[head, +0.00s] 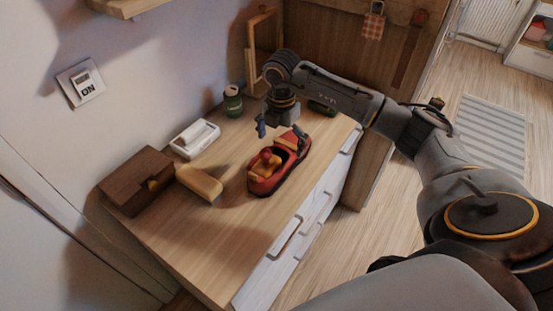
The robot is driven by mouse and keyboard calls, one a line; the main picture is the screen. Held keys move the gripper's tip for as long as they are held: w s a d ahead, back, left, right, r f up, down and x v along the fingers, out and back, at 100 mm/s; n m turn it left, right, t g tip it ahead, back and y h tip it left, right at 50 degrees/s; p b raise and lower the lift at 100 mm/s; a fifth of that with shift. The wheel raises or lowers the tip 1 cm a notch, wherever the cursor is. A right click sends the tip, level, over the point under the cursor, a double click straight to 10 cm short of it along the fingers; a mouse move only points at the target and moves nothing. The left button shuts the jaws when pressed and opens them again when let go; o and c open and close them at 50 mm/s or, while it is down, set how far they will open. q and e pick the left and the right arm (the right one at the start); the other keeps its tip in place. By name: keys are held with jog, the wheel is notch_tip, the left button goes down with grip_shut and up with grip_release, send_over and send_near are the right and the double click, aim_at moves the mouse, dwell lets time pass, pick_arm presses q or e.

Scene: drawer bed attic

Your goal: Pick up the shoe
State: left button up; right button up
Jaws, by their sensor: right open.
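A red shoe (266,183) with a dark sole and dark opening stands on the wooden top of a drawer unit. Small yellow and red parts show on its front end. My right gripper (279,132) points down over the far end of the shoe. Its jaws are open, one finger to the left of the shoe and one close above its far end. Nothing is held between them. I cannot tell whether a finger touches the shoe. My left gripper is not in the head view.
On the drawer unit (185,245) stand a brown wooden box (135,178), a tan block (199,182), a white tray (186,151), a dark green can (233,102) and a leaning frame (256,75). A green object lies behind my gripper. The near top is bare.

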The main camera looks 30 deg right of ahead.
aim_at(278, 151)
jog(key=shift+a+f, duration=0.1)
jog(key=shift+f, duration=0.3)
jog(key=shift+f+p, duration=0.35)
jog(key=shift+f, duration=0.2)
jog(key=f, duration=0.2)
jog(key=f+p, duration=0.1)
jog(key=shift+w+a+f, duration=0.1)
jog(key=shift+w+f, duration=0.1)
jog(key=shift+f, duration=0.55)
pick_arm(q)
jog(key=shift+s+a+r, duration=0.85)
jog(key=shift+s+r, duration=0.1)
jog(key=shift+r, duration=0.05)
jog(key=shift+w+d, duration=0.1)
pick_arm(e)
jog(key=shift+c, duration=0.2)
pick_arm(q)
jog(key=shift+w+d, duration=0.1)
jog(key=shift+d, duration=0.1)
pick_arm(e)
jog(key=shift+r, duration=0.1)
jog(key=c, duration=1.3)
jog(key=shift+o, duration=0.2)
